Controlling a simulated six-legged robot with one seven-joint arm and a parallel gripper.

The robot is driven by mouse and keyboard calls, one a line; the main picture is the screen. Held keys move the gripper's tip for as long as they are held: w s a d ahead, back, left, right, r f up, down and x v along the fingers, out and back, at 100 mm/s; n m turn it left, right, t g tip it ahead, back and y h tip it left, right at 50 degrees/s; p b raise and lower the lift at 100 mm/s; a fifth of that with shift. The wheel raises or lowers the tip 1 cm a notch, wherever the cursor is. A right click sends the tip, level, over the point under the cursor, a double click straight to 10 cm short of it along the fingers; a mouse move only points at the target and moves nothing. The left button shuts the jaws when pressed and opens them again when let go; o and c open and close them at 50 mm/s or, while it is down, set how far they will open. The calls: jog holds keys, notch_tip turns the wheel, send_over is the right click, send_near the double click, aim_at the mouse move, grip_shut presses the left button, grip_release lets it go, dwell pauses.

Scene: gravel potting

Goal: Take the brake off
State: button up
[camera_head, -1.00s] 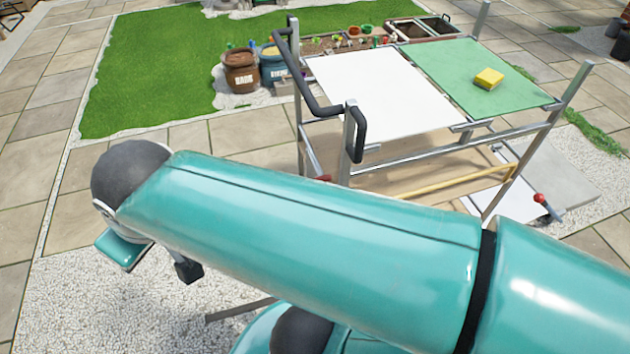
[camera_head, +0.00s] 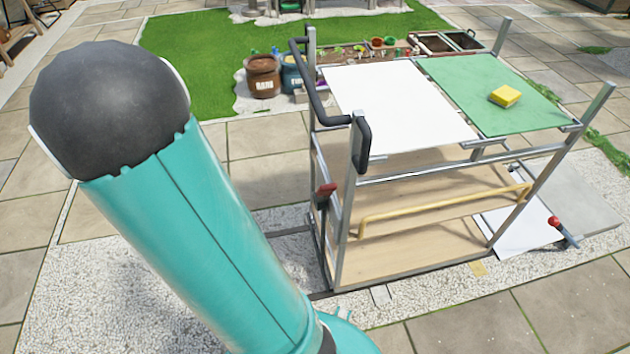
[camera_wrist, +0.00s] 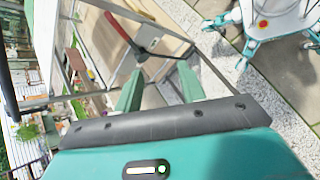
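A cart with a metal frame (camera_head: 430,174) stands right of centre in the head view. A red-handled lever (camera_head: 326,190), which looks like the brake lever, sits low on its left side, below the black handle. In the wrist view the red lever (camera_wrist: 122,30) slants down to a dark bar just beyond my fingertips. My gripper (camera_wrist: 160,68) is open, with two green fingers apart and nothing seen between them. The lever looks ahead of the fingers; contact is not visible. My gripper is hidden in the head view.
Paving (camera_head: 470,325) in front is clear.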

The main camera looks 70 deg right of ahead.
jog(key=s+d+f+g+h, duration=0.1)
jog(key=s+d+f+g, duration=0.3)
jog(key=d+f, duration=0.3)
jog(key=n+g+h, duration=0.2)
jog(key=g+h, duration=0.1)
jog(key=g, duration=0.1)
send_near(330, 194)
jog(key=x, duration=0.3)
jog(key=r+x, duration=0.1)
jog(key=x, duration=0.2)
jog(key=r+x, duration=0.1)
jog(key=x, duration=0.3)
grip_shut()
